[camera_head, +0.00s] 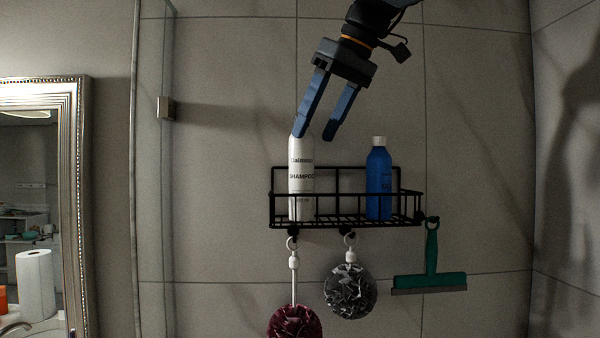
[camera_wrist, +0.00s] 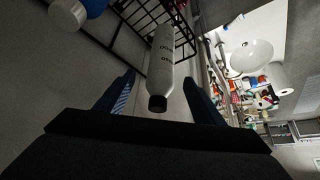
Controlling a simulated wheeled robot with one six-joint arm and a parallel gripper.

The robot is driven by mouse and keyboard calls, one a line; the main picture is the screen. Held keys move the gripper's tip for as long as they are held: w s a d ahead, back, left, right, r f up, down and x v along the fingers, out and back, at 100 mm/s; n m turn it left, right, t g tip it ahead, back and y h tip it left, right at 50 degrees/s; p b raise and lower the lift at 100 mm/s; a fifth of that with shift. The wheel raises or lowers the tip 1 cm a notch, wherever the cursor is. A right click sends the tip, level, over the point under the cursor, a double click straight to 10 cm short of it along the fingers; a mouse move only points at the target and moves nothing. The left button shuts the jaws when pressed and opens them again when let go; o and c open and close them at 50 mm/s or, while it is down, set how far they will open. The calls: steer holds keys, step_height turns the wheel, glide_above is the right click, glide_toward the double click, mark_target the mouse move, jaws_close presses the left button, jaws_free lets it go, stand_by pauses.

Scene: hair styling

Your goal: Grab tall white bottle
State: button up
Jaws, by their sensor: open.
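The tall white bottle (camera_head: 301,185), labelled as shampoo, stands upright at the left end of a black wire rack (camera_head: 345,225) on the tiled wall. My gripper (camera_head: 314,137) is open and empty, with blue fingers pointing down near the bottle's top. In the head view the left fingertip overlaps the bottle's top. In the wrist view the white bottle (camera_wrist: 161,68) shows between and beyond my open fingers (camera_wrist: 158,95), its dark cap toward the camera. I cannot tell whether a finger touches it.
A blue bottle (camera_head: 379,182) with a white cap stands in the rack to the right. A red pouf (camera_head: 295,322), a grey pouf (camera_head: 350,290) and a green squeegee (camera_head: 431,272) hang below the rack. A glass panel edge (camera_head: 155,200) and mirror (camera_head: 40,180) are at left.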

mark_target(302, 156)
steer(key=shift+w+f, duration=0.1)
steer(key=shift+w, duration=0.05)
steer(key=shift+p+x, duration=0.45)
steer(key=shift+x, duration=0.8)
steer(key=p+x, duration=0.1)
steer(key=x, duration=0.1)
steer(key=p+x, duration=0.1)
steer(key=x, duration=0.1)
steer(key=shift+a, duration=0.25)
steer(key=shift+a+f, duration=0.1)
steer(key=shift+f, duration=0.25)
steer(key=c, duration=1.3)
steer(key=shift+r, duration=0.1)
steer(key=shift+c, duration=0.2)
